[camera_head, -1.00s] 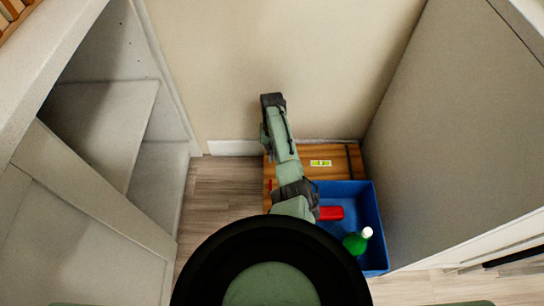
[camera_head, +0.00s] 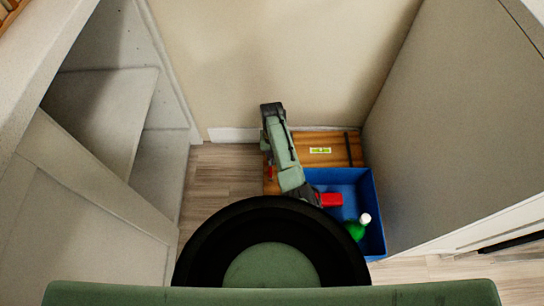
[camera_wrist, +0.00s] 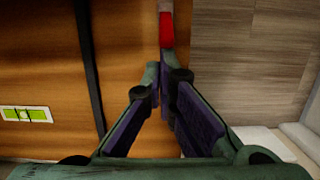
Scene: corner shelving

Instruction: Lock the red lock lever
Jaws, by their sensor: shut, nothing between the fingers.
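The red lock lever (camera_wrist: 166,30) shows at the top centre of the wrist view, by the right edge of a wooden box (camera_wrist: 45,75). It has a pale part at its far end. In the head view the lever (camera_head: 269,173) is a small red strip at the left edge of the wooden box (camera_head: 338,142), just left of my arm. My gripper (camera_wrist: 165,72) is shut and empty, its fingertips close to the lever's near end. I cannot tell whether they touch. In the head view my arm hides the fingertips.
A blue bin (camera_head: 376,215) stands in front of the box, holding a red object (camera_head: 331,199) and a green bottle (camera_head: 355,230). The box bears a black strap (camera_head: 348,149) and a yellow-green label (camera_head: 320,150). A grey panel (camera_head: 450,130) rises at right; wood floor (camera_head: 218,180) is clear at left.

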